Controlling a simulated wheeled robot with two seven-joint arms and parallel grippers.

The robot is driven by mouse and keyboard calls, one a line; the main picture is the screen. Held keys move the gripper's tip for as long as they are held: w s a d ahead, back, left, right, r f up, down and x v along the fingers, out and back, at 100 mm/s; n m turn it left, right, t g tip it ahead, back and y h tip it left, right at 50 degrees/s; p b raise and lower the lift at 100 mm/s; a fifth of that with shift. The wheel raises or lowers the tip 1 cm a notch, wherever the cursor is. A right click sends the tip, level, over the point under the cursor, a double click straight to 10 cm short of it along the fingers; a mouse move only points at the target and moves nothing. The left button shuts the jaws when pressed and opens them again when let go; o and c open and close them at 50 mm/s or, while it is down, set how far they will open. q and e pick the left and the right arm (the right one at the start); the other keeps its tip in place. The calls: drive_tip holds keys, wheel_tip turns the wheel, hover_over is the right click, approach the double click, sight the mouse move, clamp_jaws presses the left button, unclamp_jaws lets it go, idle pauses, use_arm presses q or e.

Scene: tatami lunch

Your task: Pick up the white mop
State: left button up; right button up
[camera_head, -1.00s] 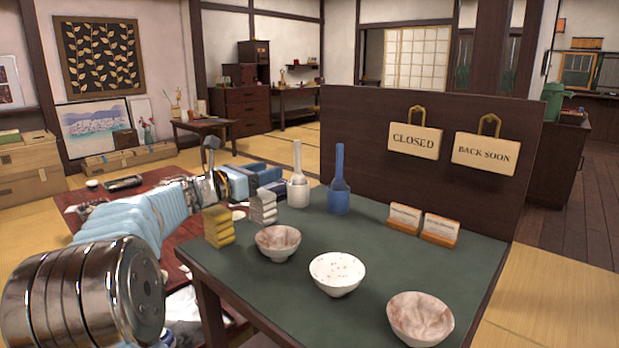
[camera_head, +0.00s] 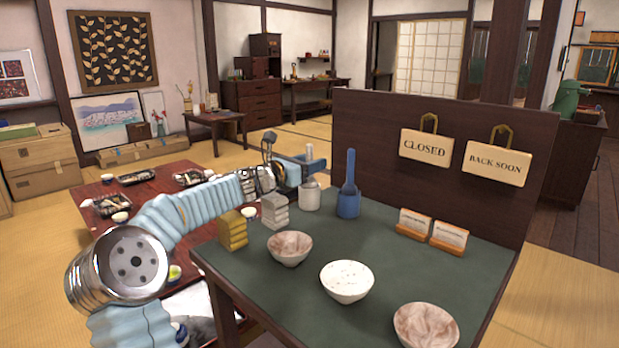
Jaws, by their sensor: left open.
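The white mop (camera_head: 309,197) stands upright at the far left part of the green table (camera_head: 390,238), its handle mostly hidden behind my gripper. My left gripper (camera_head: 313,164) is open at the height of the handle, just above the mop's wide base. I cannot tell whether its fingers touch the handle or stand on both sides of it. A blue mop of like shape (camera_head: 348,202) stands upright just right of the white one. My right gripper is not in view.
Yellow (camera_head: 232,230) and grey (camera_head: 274,212) stacks stand near the left edge, below my arm. Several bowls, one white (camera_head: 346,282), line the front. Two small card stands (camera_head: 415,224) sit at right. A dark panel (camera_head: 385,165) with hanging signs rises behind.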

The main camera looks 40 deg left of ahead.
use_arm(q)
clamp_jaws()
idle(0.4)
